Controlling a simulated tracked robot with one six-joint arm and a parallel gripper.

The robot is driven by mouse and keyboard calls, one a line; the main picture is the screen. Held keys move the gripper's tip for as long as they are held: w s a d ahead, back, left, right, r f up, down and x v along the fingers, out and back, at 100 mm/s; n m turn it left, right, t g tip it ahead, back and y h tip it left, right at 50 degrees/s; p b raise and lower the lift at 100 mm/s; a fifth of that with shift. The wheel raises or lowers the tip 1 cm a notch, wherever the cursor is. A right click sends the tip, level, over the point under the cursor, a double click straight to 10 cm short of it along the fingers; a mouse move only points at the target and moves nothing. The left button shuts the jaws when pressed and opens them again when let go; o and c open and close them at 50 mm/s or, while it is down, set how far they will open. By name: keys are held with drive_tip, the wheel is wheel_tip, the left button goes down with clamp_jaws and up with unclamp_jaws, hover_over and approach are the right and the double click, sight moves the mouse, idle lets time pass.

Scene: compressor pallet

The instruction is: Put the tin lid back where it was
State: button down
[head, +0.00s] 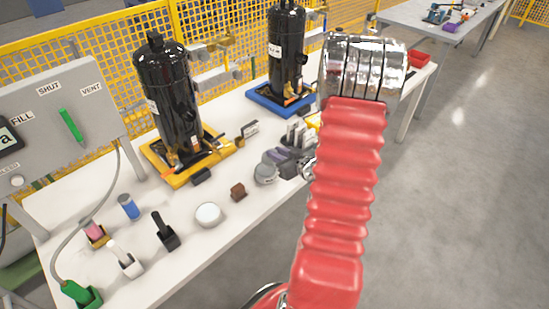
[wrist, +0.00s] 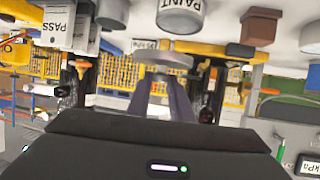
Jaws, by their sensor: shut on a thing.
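The grey tin lid (wrist: 166,57) is a flat round disc at the tips of my gripper (wrist: 168,84) in the wrist view, which looks upside down. My gripper is shut on the lid. The grey paint tin (wrist: 180,18), marked PAINT, stands on the table; a gap shows between it and the lid in the wrist view. My red arm hides part of that area.
Near the tin are a brown block (head: 238,191) and a white round item (head: 208,214). Black compressors stand behind on a yellow tray (head: 165,172) and a blue tray (head: 262,103). A grey panel (head: 60,115) is at the left.

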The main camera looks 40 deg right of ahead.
drive_tip(key=shift+w+a+r+m, duration=0.1)
drive_tip(key=shift+w+r+m, duration=0.2)
drive_tip(key=shift+w, duration=0.3)
drive_tip(key=w+a+r, duration=0.3)
drive_tip(key=w+a, duration=0.1)
drive_tip(key=a, duration=0.7)
drive_tip(key=w+a+r+n+y, duration=0.1)
drive_tip(key=w+a+r, duration=0.3)
drive_tip(key=a, duration=0.8)
drive_tip(key=w+a+r+n+y, duration=0.1)
drive_tip(key=w+a+r, duration=0.2)
drive_tip(key=a, duration=0.9)
drive_tip(key=w, duration=0.2)
drive_tip(key=shift+w+a+r, duration=0.15)
drive_tip(key=shift+w+r, duration=0.15)
drive_tip(key=shift+w, duration=0.1)
